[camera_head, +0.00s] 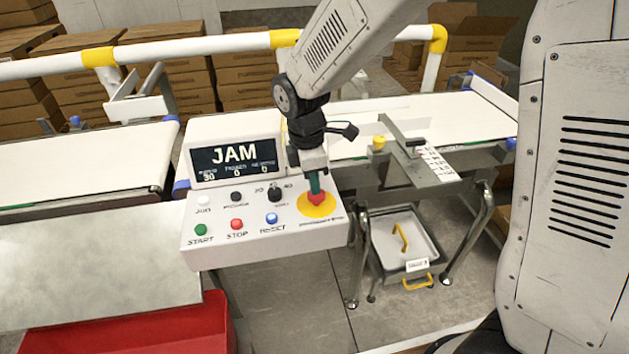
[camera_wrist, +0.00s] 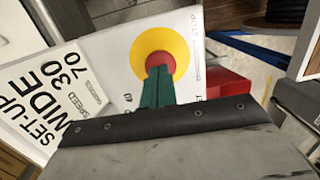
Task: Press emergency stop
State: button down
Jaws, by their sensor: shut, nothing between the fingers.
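The emergency stop is a red button (camera_head: 316,198) on a yellow disc (camera_head: 318,209), at the right end of the white control panel (camera_head: 200,255). In the wrist view the red button (camera_wrist: 152,63) sits inside its yellow ring (camera_wrist: 165,38). My gripper (camera_head: 314,188) is shut and empty, with its green fingers pointing down at the button. In the wrist view the fingertips (camera_wrist: 159,70) overlap the button's near part and hide some of it. The tips look at or just over the button; I cannot tell whether they touch it or whether it is pressed in.
The panel's screen (camera_head: 235,160) reads JAM. The green START (camera_head: 200,230), red STOP (camera_head: 237,224) and blue RESET (camera_head: 271,218) buttons sit left of the disc. Belts (camera_head: 80,165) stand behind. A red bin (camera_head: 130,330) is below at left, a grey drawer tray (camera_head: 385,245) at right.

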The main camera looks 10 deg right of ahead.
aim_at(315, 198)
notch_tip(315, 198, up, 14)
jog(key=w+a, duration=0.1)
jog(key=shift+a, duration=0.2)
jog(key=shift+f, duration=0.1)
jog(key=s+d+m, duration=0.5)
jog(key=s+m, duration=0.1)
jog(key=s, duration=0.2)
jog(key=s+d+r+m+t, duration=0.1)
jog(key=s+d+m, duration=0.5)
jog(key=s, duration=0.2)
jog(key=s+d+m+t+y, duration=0.1)
jog(key=s+d+m, duration=0.4)
jog(key=s, duration=0.3)
jog(key=shift+s+d+r+m, duration=0.25)
jog(key=shift+s+r+m, duration=0.1)
jog(key=shift+m, duration=0.15)
